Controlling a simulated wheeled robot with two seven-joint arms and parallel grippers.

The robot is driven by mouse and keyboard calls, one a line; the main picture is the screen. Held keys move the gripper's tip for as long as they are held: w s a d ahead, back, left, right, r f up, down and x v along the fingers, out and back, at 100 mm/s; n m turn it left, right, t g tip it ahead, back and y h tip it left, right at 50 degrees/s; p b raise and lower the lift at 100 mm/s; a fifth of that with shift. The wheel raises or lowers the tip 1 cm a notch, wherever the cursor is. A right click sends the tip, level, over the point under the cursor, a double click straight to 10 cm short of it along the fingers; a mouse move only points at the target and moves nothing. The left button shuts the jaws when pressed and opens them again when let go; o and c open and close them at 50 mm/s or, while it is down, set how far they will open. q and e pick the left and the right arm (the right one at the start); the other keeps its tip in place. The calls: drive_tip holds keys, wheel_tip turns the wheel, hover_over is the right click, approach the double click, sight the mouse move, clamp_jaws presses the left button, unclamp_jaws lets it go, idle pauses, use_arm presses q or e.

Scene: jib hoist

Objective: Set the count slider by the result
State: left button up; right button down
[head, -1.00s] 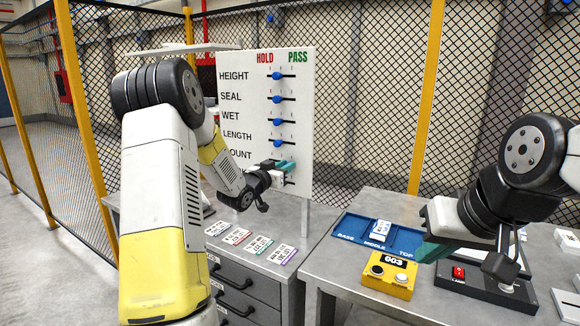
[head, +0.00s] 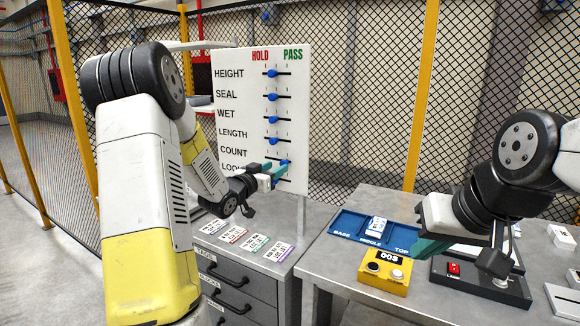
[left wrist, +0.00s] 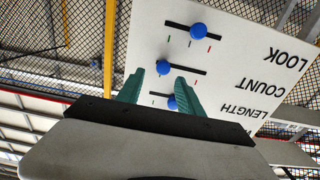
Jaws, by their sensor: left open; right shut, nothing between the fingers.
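The white board (head: 235,62) has a column of labelled sliders with blue knobs, HOLD at left and PASS at right. The count slider's knob (head: 285,161) stands towards the PASS end of its track. It also shows in the left wrist view (left wrist: 163,67), where the board is upside down. My left gripper (head: 275,171) is open and empty in front of the board's lower part. In the left wrist view its two teal fingers (left wrist: 157,85) stand apart, with the count knob just past the tips. My right gripper (head: 428,247) is shut above the right table.
The other visible knobs, such as the height knob (head: 272,73), stand left of the count knob. A yellow counter box (head: 386,272) reads 003. A blue tray (head: 345,238) holds a white block. Several cards (head: 252,242) lie on the cabinet below the board.

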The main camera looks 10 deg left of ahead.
use_arm(q)
drive_tip(key=v, duration=0.2)
drive_tip(key=shift+s+a, duration=0.1)
drive_tip(key=shift+s, duration=0.3)
drive_tip(key=s+r+n+g+y, duration=0.3)
drive_tip(key=s+r+g+y, duration=0.25)
drive_tip(key=s, duration=0.65)
drive_tip(key=s+d+f+g, duration=0.1)
drive_tip(key=s+d+g, duration=0.1)
drive_tip(key=s, duration=0.9)
drive_tip(key=s+d+f+g+h, duration=0.1)
drive_tip(key=s+d+f+g, duration=0.1)
drive_tip(key=s, duration=1)
drive_tip(key=shift+s+d+g, duration=0.15)
drive_tip(key=shift+d+g, duration=0.5)
drive_tip(key=shift+d, duration=0.55)
drive_tip(key=shift+h, duration=0.25)
